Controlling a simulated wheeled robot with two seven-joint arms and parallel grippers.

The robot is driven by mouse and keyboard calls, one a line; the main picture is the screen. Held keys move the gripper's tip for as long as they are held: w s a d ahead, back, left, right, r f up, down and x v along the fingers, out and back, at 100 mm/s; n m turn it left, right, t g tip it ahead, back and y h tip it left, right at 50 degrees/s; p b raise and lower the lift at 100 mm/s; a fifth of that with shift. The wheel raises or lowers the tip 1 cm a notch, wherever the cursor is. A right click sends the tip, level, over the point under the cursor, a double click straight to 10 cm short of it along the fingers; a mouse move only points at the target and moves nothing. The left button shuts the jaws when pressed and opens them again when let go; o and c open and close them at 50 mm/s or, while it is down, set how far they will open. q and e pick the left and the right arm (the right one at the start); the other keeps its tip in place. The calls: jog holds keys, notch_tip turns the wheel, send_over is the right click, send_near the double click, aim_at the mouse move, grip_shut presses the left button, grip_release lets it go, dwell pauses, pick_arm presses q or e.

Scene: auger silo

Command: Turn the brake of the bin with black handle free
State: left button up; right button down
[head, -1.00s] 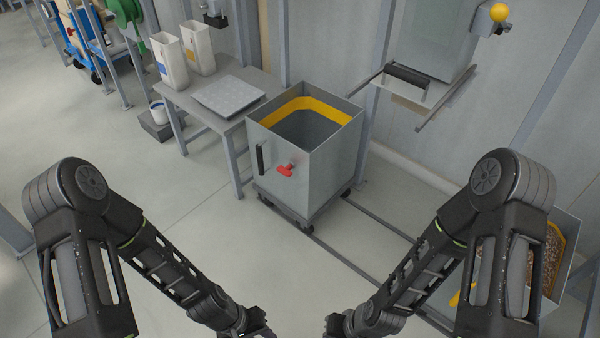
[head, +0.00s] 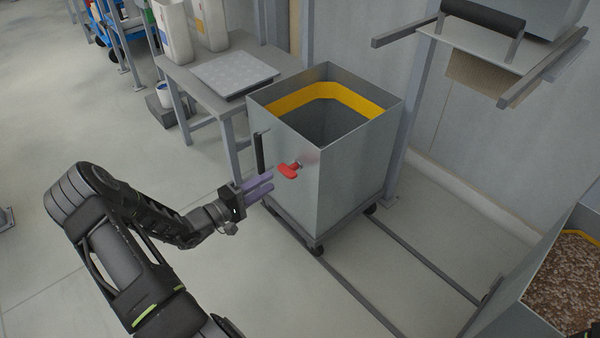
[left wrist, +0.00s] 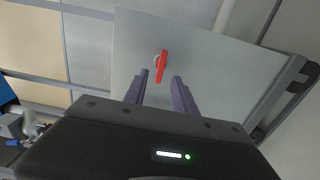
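The grey metal bin (head: 345,178) stands on a wheeled frame, with a yellow band inside its open top. My right gripper is not in view.
A second bin (head: 565,275) filled with brown granules stands at the lower right. Floor rails (head: 425,262) run from under the first bin. A grey table (head: 205,92) stands behind left, and a chute with a black bar (head: 483,15) hangs upper right.

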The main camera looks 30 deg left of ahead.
aim_at(286, 170)
pick_arm(q)
jog(key=b+x, duration=0.2)
jog(key=x, duration=0.6)
jog(key=shift+s, duration=0.1)
jog(key=shift+c, duration=0.4)
grip_shut()
